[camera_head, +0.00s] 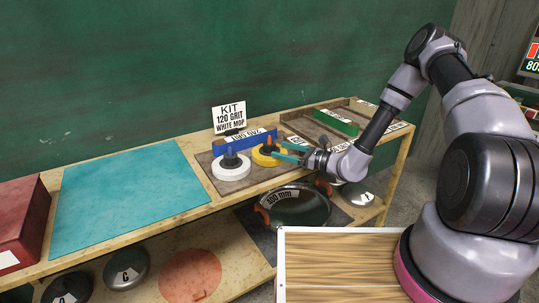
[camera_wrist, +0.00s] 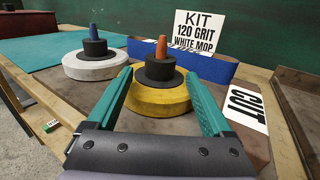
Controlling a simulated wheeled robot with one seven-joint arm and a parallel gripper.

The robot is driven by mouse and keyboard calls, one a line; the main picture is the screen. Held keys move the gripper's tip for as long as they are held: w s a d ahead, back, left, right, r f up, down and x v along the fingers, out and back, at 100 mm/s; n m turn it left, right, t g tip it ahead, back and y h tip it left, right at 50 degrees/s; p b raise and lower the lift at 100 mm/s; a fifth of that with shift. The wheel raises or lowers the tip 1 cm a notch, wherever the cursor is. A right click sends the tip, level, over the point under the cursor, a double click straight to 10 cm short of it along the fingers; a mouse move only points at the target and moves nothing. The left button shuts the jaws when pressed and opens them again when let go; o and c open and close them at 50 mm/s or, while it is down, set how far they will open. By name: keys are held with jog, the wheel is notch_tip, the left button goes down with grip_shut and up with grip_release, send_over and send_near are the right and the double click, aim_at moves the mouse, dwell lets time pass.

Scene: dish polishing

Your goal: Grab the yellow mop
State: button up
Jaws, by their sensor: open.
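The yellow mop (camera_head: 266,157) is a round yellow disc with a black hub and an orange tip, standing on a brown board on the bench. In the wrist view the yellow mop (camera_wrist: 160,97) lies just ahead, between and beyond my two teal fingers. My gripper (camera_wrist: 164,88) is open and empty, its fingertips close to either side of the disc; whether they touch it I cannot tell. In the head view my gripper (camera_head: 288,152) reaches in from the right at the mop's right side. A white mop (camera_head: 231,166) with a dark blue tip stands to the left of the yellow one.
A sign (camera_head: 229,118) reading "KIT 120 GRIT WHITE MOP" stands behind a blue bar (camera_head: 245,140). A green bar (camera_head: 336,122) lies in a tray at the right. A teal mat (camera_head: 125,198) lies clear at the left. A large dark dish (camera_head: 296,207) sits on the lower shelf.

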aim_at(271, 146)
jog(key=shift+x, duration=2.6)
jog(key=shift+r, duration=0.1)
grip_shut()
